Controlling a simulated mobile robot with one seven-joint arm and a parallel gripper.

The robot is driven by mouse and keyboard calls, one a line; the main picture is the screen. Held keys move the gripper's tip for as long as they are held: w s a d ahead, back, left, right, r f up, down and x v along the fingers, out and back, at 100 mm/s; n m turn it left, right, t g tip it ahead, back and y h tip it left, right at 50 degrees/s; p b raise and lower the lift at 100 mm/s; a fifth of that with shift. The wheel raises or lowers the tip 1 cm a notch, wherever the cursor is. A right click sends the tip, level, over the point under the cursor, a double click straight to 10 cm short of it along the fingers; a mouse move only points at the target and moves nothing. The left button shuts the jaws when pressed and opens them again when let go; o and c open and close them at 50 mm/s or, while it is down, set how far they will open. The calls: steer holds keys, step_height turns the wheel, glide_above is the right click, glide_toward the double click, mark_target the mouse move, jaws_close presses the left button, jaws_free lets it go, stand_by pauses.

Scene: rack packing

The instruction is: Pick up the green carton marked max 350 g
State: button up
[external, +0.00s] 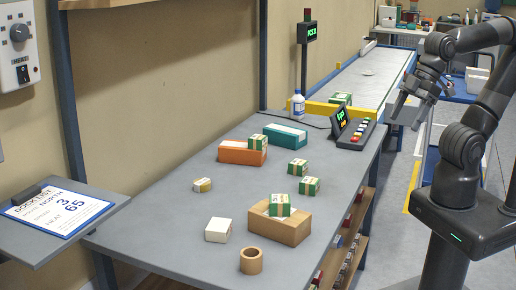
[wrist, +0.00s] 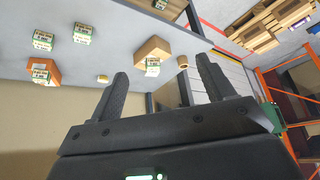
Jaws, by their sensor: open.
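Several green-and-white cartons are on the grey table. In the external view, one carton (external: 257,142) is on an orange box, two more (external: 298,167) (external: 309,186) lie on the tabletop, and another carton (external: 280,205) is at the brown box. Their weight marks are too small to read, so I cannot tell which is marked max 350 g. The wrist view also shows cartons (wrist: 43,40) (wrist: 83,34) (wrist: 152,67). My gripper (external: 407,117) is open and empty, beyond the table's right edge and apart from all cartons. Its two fingers also show in the wrist view (wrist: 162,68).
Another green carton (external: 340,99) is at the conveyor.

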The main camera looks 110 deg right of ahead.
steer(key=m+g+h, duration=0.1)
steer(key=m+g, duration=0.3)
steer(key=m, duration=0.5)
glide_toward(310, 181)
steer(key=shift+s+f, duration=0.3)
steer(key=shift+s, duration=0.3)
steer(key=f, duration=0.4)
steer(key=shift+w+d+f, duration=0.2)
steer(key=shift+w+f, duration=0.1)
steer(key=shift+f, duration=0.05)
steer(key=shift+w+d+f, duration=0.1)
steer(key=shift+w+f, duration=0.2)
steer(key=shift+f, duration=0.4)
steer(key=shift+w+d+f, duration=0.1)
steer(key=shift+w+f, duration=0.15)
steer(key=shift+f, duration=0.45)
steer(key=shift+w+d+f, duration=0.15)
steer(key=shift+w+f, duration=0.15)
steer(key=shift+f, duration=0.4)
steer(key=shift+w+f, duration=0.1)
steer(key=shift+f, duration=0.4)
